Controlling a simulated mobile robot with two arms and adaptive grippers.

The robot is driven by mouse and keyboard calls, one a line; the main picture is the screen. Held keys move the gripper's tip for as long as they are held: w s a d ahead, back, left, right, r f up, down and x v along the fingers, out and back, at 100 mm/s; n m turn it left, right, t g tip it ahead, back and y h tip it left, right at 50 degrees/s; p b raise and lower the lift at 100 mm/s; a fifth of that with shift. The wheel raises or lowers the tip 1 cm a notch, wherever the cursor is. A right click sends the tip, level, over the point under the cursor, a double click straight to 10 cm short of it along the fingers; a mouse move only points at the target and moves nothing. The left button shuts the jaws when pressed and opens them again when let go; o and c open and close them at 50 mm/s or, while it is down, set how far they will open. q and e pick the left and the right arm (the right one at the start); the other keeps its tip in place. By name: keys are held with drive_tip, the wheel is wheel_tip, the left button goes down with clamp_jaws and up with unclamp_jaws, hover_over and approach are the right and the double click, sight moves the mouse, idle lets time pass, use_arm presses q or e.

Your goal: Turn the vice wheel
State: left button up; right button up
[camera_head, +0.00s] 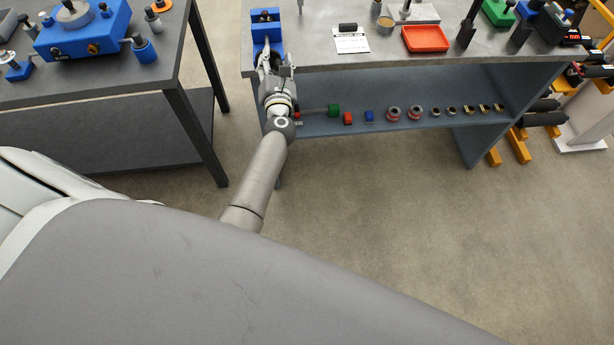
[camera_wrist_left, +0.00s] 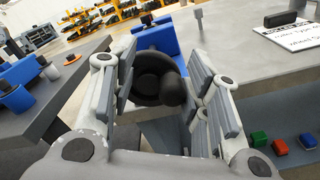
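The blue vice (camera_head: 266,28) is fixed at the left front corner of the grey workbench. In the left wrist view its blue body (camera_wrist_left: 158,38) shows behind the black round vice wheel (camera_wrist_left: 150,78), which has a dark knob on its near side. My left gripper (camera_head: 275,62) is at the front of the vice, over the bench's front edge. In the left wrist view its fingers (camera_wrist_left: 163,72) are spread apart, one on each side of the wheel. I see no clear finger contact with the wheel. My right gripper is not in view.
A second dark table (camera_head: 60,103) with blue devices stands at the left, across a gap of floor. The bench has a red tray (camera_head: 425,39) and a white label card (camera_head: 351,42) on top. Its lower shelf (camera_head: 440,90) holds several small parts. The floor in front is clear.

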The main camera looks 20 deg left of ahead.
use_arm(q)
drive_tip(key=n, duration=0.3)
drive_tip(key=shift+s+a+r+b, duration=0.15)
drive_tip(key=shift+s+a+b, duration=0.05)
drive_tip(key=shift+a+b, duration=0.15)
drive_tip(key=s+d+n+b, duration=0.3)
drive_tip(key=s+d+n, duration=0.2)
drive_tip(key=s, duration=0.5)
drive_tip(key=s+d+f+m+h, duration=0.1)
drive_tip(key=d+f+m+h, duration=0.1)
drive_tip(key=d+f+m, duration=0.2)
drive_tip(key=s+d+f+m+g+h+b, duration=0.1)
drive_tip(key=s+d+f+m+h, duration=0.1)
drive_tip(key=f+m, duration=0.9)
drive_tip(key=s+d+f+m+g+h+b, duration=0.1)
drive_tip(key=d+f+m+h, duration=0.3)
drive_tip(key=f, duration=0.9)
drive_tip(key=d+m, duration=0.2)
drive_tip(key=m, duration=0.2)
drive_tip(key=shift+s, duration=0.35)
drive_tip(key=shift+w+r, duration=0.1)
